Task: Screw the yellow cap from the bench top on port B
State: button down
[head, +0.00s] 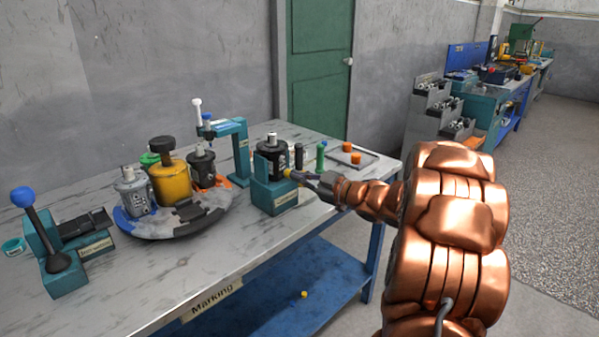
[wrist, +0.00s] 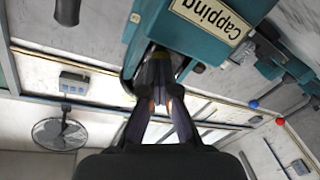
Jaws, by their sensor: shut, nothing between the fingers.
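A black motor (head: 272,151) stands upright in the teal fixture (head: 275,195) on the bench; the fixture's "Capping" label (wrist: 212,14) shows in the wrist view. A small yellow piece (head: 286,172), looking like a cap, is at the motor's side facing my gripper. My gripper (head: 297,176) is shut and empty, its fingertips close to that piece; I cannot tell whether they touch. In the wrist view the closed fingers (wrist: 157,78) point into the fixture's opening and hide most of the motor side. Port lettering is not readable. Another small yellow piece (head: 304,294) lies on the blue lower shelf.
A teal press (head: 240,150) stands left of the fixture. Farther left are a round turntable (head: 150,231) with several motors and a lever tool (head: 50,250).

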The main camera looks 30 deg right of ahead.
jog(key=shift+a+m+p, duration=0.1)
jog(key=shift+m+p, duration=1.5)
jog(key=shift+p, duration=1.85)
jog(key=shift+m+p, duration=0.4)
jog(key=shift+p, duration=0.45)
jog(key=shift+w+m+p, duration=0.1)
jog(key=shift+m+p, duration=1.5)
jog(key=shift+p, duration=1.75)
jog(key=c, duration=1.2)
grip_release()
jog(key=shift+c, duration=0.2)
jog(key=shift+f, duration=0.1)
jog(key=n+b, duration=0.9)
jog(key=b, duration=0.8)
